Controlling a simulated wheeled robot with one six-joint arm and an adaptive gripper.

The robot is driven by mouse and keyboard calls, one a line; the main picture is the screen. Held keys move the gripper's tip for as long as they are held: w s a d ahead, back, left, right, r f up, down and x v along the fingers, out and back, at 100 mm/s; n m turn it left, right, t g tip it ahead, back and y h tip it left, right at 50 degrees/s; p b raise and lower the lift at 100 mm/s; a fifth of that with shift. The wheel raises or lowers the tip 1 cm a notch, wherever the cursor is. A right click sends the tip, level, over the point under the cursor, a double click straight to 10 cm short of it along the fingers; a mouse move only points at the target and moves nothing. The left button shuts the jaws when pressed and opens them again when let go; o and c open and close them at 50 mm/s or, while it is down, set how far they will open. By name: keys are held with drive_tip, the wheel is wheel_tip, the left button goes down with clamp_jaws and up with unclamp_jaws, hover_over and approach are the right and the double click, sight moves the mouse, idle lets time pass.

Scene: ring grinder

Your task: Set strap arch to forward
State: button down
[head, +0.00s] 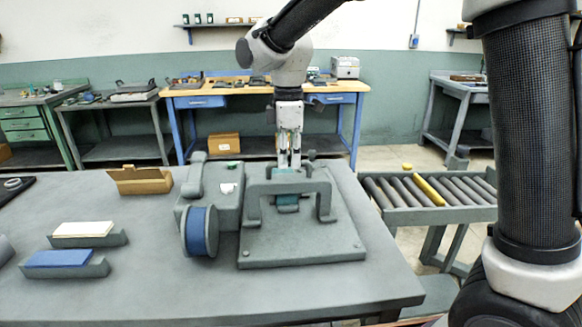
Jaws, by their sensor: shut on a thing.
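The strap arch (265,188) is a grey bridge-shaped bar with two bent legs. It stands over the grey base plate (300,250) of the machine on the table. A teal block (287,208) shows under its top bar. My gripper (289,166) points straight down at the middle of the arch's top bar, its fingers close together. It appears shut on the arch, but the fingertips are small and partly hidden at the bar, so the exact contact is unclear.
A grinder body with a blue wheel (201,231) stands left of the plate. Trays with a white block (82,229) and a blue block (58,258) and an open cardboard box (140,181) lie further left. A roller conveyor (425,190) is on the right. The table's front is clear.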

drive_tip(key=w, duration=0.8)
drive_tip(key=shift+w, duration=0.4)
drive_tip(key=shift+r, duration=0.1)
drive_tip(key=c, duration=1.5)
unclamp_jaws()
drive_tip(key=shift+w, duration=0.2)
drive_tip(key=shift+o, duration=0.3)
drive_tip(key=shift+s, duration=0.1)
wheel_tip(320, 180, up, 12)
